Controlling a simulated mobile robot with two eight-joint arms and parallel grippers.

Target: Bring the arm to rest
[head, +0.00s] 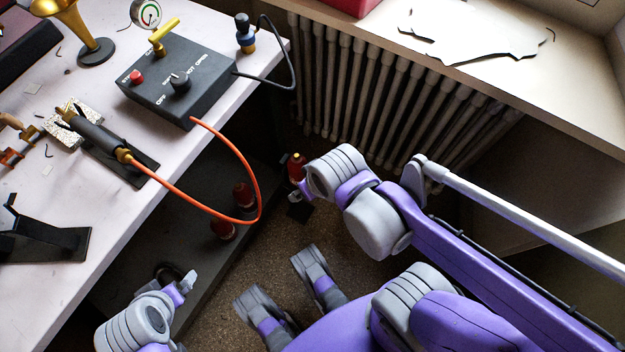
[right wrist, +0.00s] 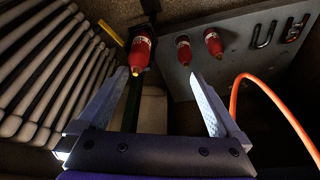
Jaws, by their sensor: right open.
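My right arm comes in from the right in the head view, held out over the floor beside the bench. Its wrist hides most of my right gripper (head: 304,190). In the right wrist view the right gripper (right wrist: 160,80) is open, its two fingers apart with nothing between them. A red bottle-like object with a yellow tip (right wrist: 140,52) shows beyond the fingers; contact is not visible. My left gripper (head: 184,285) is at the lower left of the head view, beside the bench. Its fingers are partly hidden, so its opening is unclear.
The bench (head: 105,285) carries a dark control box (head: 180,85), a torch-like tool (head: 98,134) and a black stand (head: 40,238). An orange hose (head: 245,170) loops over the bench edge. A radiator (head: 375,100) stands below the sill (head: 470,82). Brown floor shows between.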

